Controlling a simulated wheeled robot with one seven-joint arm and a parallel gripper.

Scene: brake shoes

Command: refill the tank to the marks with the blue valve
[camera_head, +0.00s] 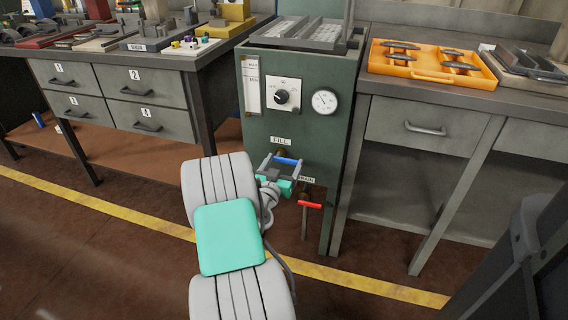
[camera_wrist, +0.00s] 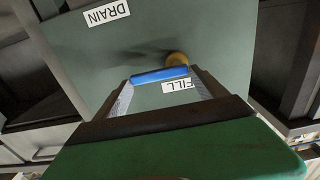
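The green tank cabinet (camera_head: 256,130) stands in the middle of the head view. Its pale level window (camera_head: 252,85) is at the upper left; the level and marks are too small to read. The blue valve handle (camera_head: 287,161) sits under the FILL label (camera_head: 281,141) and also shows in the wrist view (camera_wrist: 159,75). My gripper (camera_head: 281,166) is at the blue handle, its fingers spread apart. In the wrist view my gripper (camera_wrist: 160,82) has the handle lying crosswise between or just past the fingertips; I cannot tell whether they touch it.
The red DRAIN valve handle (camera_head: 310,204) is just below and right of my gripper. A black knob (camera_head: 281,97) and a round gauge (camera_head: 324,101) are on the panel above. Benches flank the cabinet, the right one holding an orange tray (camera_head: 432,75). The floor in front is clear.

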